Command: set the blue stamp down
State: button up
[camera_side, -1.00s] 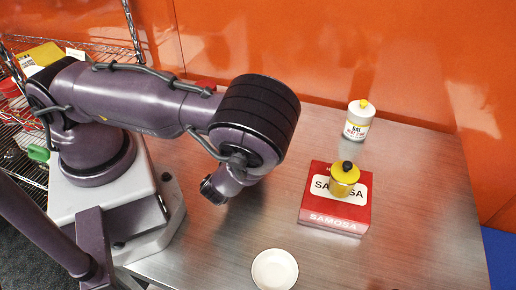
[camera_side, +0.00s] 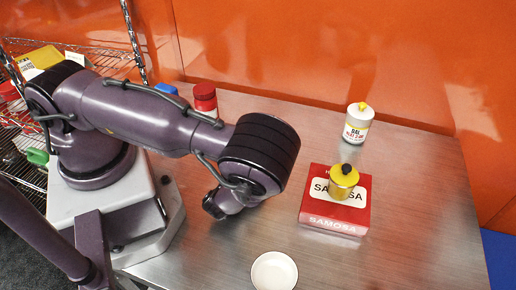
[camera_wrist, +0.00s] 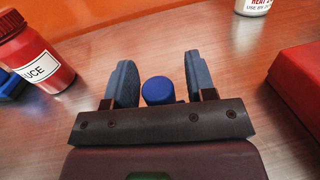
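A blue round-topped piece, which looks like the blue stamp (camera_wrist: 157,91), sits between the two fingers of my gripper (camera_wrist: 160,72) in the wrist view. The fingers are parted, with a visible gap between the blue top and the right finger. The left finger is very close to it; I cannot tell if they touch. The stamp's lower part is hidden. In the side view my gripper (camera_side: 216,206) hangs low over the steel table, left of the samosa box, and the stamp cannot be seen there.
A red-capped sauce jar (camera_side: 205,97) stands behind my arm, beside another blue object (camera_side: 166,90). A white dish (camera_side: 274,271) lies at the front.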

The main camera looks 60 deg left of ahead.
jog(key=shift+r, duration=0.2)
jog(key=v, duration=1.2)
jog(key=a+r+n+g+h, duration=0.2)
jog(key=r+n+g+h, duration=0.1)
jog(key=r+n, duration=0.6)
jog(key=s+a+r+n+g+h, duration=0.1)
jog(key=r+n+g+h, duration=0.2)
jog(key=r+n, duration=0.7)
jog(key=s+a+r+n+g+h, duration=0.1)
jog(key=a+r+n+g+h, duration=0.1)
jog(key=r+n, duration=0.7)
notch_tip(320, 180, up, 4)
jog(key=g+h, duration=0.1)
jog(key=h, duration=0.1)
jog(key=shift+a+n+h, duration=0.3)
jog(key=shift+a+n, duration=0.1)
